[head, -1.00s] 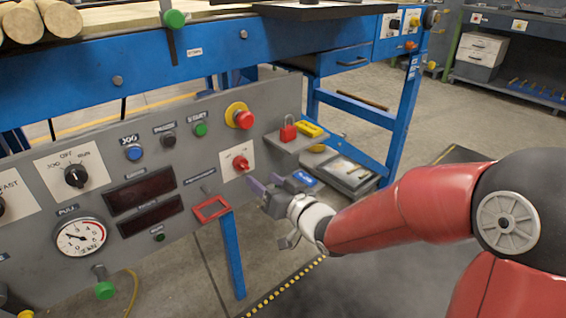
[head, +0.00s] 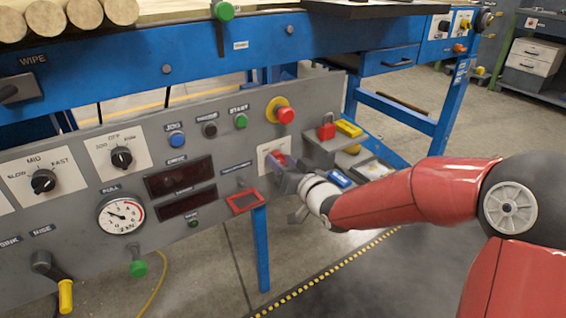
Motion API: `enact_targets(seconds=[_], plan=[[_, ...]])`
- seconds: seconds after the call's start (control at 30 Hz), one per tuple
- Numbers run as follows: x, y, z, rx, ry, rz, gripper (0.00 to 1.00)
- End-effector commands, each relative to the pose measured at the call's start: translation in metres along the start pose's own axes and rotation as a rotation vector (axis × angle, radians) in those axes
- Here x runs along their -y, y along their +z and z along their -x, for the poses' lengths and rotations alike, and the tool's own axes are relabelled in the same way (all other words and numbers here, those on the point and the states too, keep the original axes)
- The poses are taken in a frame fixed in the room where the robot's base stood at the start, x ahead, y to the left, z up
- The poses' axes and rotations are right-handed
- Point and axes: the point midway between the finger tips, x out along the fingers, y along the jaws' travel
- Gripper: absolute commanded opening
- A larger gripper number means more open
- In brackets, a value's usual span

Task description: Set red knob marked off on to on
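The red knob (head: 278,160) sits on a white plate (head: 263,150) at the right end of the grey control panel, below the red mushroom button. Only part of the knob shows; my gripper covers the rest, and its off and on marks cannot be read. My gripper (head: 283,173) is at the knob, with its fingers pointing to the panel. From this angle I cannot tell whether the fingers touch the knob or are closed on it.
A red mushroom button (head: 286,115) with a yellow collar is just above the plate. A small shelf (head: 325,145) with a red padlock (head: 326,130) juts out to the right. A red-framed holder (head: 244,201) is at lower left. Blue table legs stand behind.

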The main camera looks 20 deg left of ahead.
Motion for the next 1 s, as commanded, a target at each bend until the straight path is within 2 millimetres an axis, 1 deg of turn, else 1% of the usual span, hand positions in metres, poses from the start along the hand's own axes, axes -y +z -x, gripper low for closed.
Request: enact_targets(seconds=[0.03, 0.2, 0.23, 0.47, 0.63, 0.77, 1.0], plan=[[-0.0001, 0.0, 0.0001, 0.0, 0.0, 0.0, 0.34], [-0.0001, 0.0, 0.0002, 0.0, 0.0, 0.0, 0.12], [-0.0001, 0.0, 0.0002, 0.0, 0.0, 0.0, 0.09], [0.0, -0.0003, 0.0003, 0.0, 0.0, -0.019, 0.09], [-0.0004, -0.0008, 0.0004, 0.0, 0.001, -0.083, 0.09], [-0.0009, -0.0008, 0.0004, 0.001, 0.002, -0.17, 0.09], [-0.0013, -0.0011, 0.0005, 0.002, 0.003, -0.387, 0.09]])
